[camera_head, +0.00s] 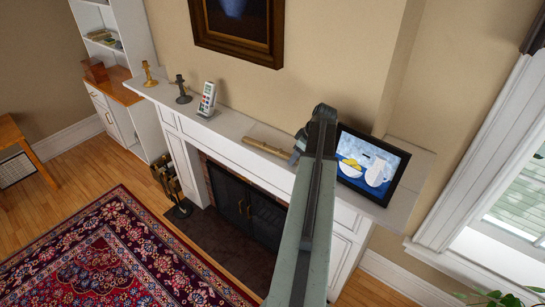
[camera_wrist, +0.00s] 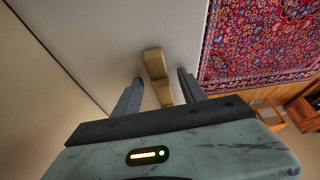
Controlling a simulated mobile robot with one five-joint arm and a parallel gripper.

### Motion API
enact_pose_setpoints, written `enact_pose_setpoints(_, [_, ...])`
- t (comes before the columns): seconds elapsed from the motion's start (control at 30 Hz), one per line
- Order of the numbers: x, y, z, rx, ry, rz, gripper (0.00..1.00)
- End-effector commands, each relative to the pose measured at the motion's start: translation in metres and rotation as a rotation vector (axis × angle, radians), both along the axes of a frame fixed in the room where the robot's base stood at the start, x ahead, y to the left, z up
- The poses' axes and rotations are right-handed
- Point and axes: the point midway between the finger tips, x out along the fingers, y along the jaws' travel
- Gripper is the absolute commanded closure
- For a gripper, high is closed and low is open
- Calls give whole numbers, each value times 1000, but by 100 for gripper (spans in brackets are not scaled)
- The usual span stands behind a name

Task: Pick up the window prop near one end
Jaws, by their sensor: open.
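The window prop, a tan wooden bar (camera_head: 265,147), lies flat on the white mantel shelf (camera_head: 232,128). In the wrist view the bar (camera_wrist: 154,62) runs between my two fingers and extends a little past their tips. My gripper (camera_wrist: 160,78) is open, with one dark finger on each side of the bar and gaps visible between. In the head view my gripper (camera_head: 297,147) is at the bar's right end, partly hidden by my arm. I cannot tell how far the fingers are above the shelf.
A picture of fruit and a jug (camera_head: 369,163) leans on the mantel right of my arm. The wall (camera_head: 330,70) is close behind the shelf.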

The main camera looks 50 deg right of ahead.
Motion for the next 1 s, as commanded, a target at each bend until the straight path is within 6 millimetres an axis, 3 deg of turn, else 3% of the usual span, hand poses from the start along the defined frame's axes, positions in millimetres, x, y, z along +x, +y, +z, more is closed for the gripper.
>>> enact_pose_setpoints(0.13, [0, 0, 2, 0, 0, 0, 54])
enact_pose_setpoints(0.3, [0, 0, 2, 0, 0, 0, 100])
enact_pose_setpoints(0.67, [0, 1, 5, 1, 0, 1, 100])
enact_pose_setpoints(1.0, [4, 3, 47, 0, 0, 8, 100])
